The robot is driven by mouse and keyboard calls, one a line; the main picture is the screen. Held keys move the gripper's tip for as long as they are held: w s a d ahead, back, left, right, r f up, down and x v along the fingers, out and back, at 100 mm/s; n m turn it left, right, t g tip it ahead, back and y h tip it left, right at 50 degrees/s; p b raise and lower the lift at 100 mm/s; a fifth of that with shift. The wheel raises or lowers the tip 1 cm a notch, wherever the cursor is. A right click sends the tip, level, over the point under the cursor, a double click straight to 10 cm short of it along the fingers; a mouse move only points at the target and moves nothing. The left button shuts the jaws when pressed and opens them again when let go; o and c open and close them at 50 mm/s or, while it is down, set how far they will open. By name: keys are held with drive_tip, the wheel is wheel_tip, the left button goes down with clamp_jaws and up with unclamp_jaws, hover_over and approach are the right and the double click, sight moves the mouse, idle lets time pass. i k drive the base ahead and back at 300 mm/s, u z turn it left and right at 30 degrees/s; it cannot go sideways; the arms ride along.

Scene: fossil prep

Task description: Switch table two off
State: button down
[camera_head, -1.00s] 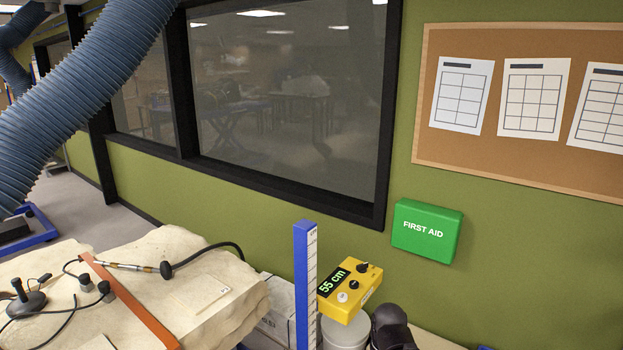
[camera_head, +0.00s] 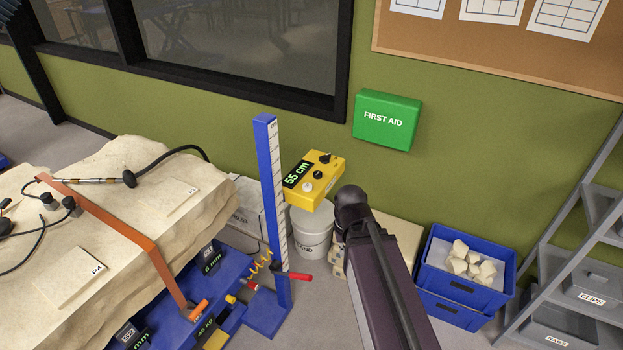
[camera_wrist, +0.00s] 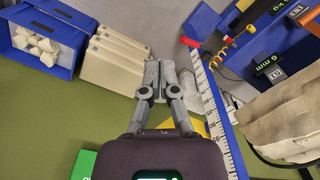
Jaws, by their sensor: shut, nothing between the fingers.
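A yellow control box (camera_head: 315,181) with a green "55 cm" display and knobs is beside a blue upright post (camera_head: 271,190) with a white scale. Which control belongs to table two cannot be read. In the wrist view, a yellow patch (camera_wrist: 201,128), apparently the box, is mostly hidden behind my gripper (camera_wrist: 159,66). The fingers are shut and empty. In the head view my arm's dark link is right of the box; the fingers cannot be made out there. A blue table base (camera_head: 215,275) carries displays, including "6 mm", under a pale rock slab (camera_head: 150,150).
A white bucket (camera_head: 311,232) stands below the box. A green first-aid box (camera_head: 387,120) hangs on the wall above right. Blue crates (camera_head: 463,277) with pale rocks and a grey shelf rack (camera_head: 580,270) are at right. An orange strap (camera_head: 125,235) crosses the slab.

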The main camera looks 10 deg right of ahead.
sight(324, 158)
drive_tip(key=z, duration=0.3)
drive_tip(key=i, duration=0.85)
drive_tip(key=u, duration=0.3)
